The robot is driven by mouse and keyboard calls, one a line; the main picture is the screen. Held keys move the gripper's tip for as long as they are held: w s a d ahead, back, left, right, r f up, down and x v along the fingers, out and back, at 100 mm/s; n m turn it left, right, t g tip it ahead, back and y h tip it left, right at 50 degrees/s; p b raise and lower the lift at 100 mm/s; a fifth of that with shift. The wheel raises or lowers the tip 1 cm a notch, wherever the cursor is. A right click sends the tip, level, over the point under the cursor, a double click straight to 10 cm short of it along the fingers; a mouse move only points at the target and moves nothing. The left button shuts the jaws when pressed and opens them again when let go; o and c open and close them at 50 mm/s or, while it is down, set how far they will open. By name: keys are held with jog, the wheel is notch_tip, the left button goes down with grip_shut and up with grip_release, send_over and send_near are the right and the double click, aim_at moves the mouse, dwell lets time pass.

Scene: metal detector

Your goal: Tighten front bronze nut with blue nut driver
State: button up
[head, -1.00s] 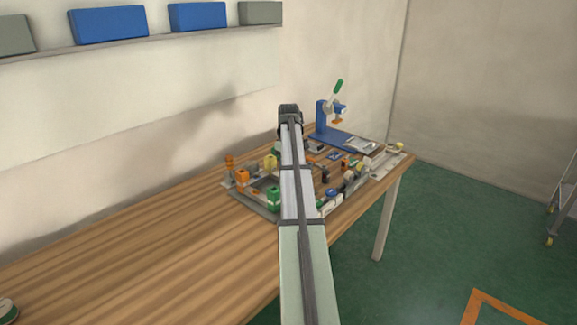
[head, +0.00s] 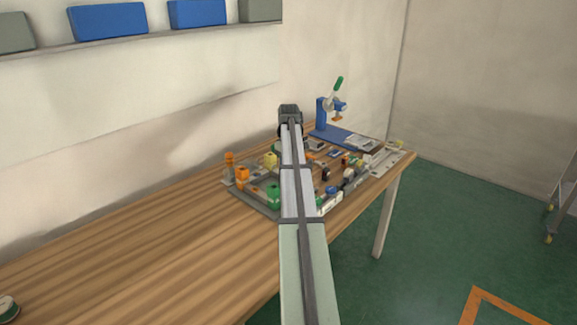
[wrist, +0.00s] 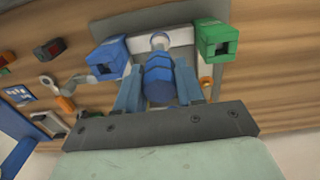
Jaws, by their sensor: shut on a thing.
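My gripper (wrist: 158,88) is shut on the blue nut driver (wrist: 158,76), gripping its thick blue handle between blue fingers. The driver's pale tip (wrist: 160,42) points away from my gripper, between a blue holder (wrist: 109,58) and a green holder (wrist: 215,42). I cannot tell whether the tip touches anything. A small orange-brown piece (wrist: 205,82) shows beside the right finger, but I cannot tell whether it is a bronze nut. In the head view, my arm covers the middle of the work area, and the driver and gripper fingers are hidden.
A grey-framed board (head: 257,204) with orange, yellow and green pieces lies on the wooden table (head: 150,245). A blue press with a green handle (head: 338,83) stands behind it at the right. Loose parts lie at left in the wrist view. The table's left part is largely clear.

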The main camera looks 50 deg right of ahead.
jog(key=o, duration=1)
jog(key=shift+c, duration=0.3)
jog(key=shift+c, duration=0.9)
jog(key=shift+f, duration=0.4)
jog(key=shift+c, duration=0.5)
jog(key=c, duration=0.8)
jog(key=shift+o, duration=0.2)
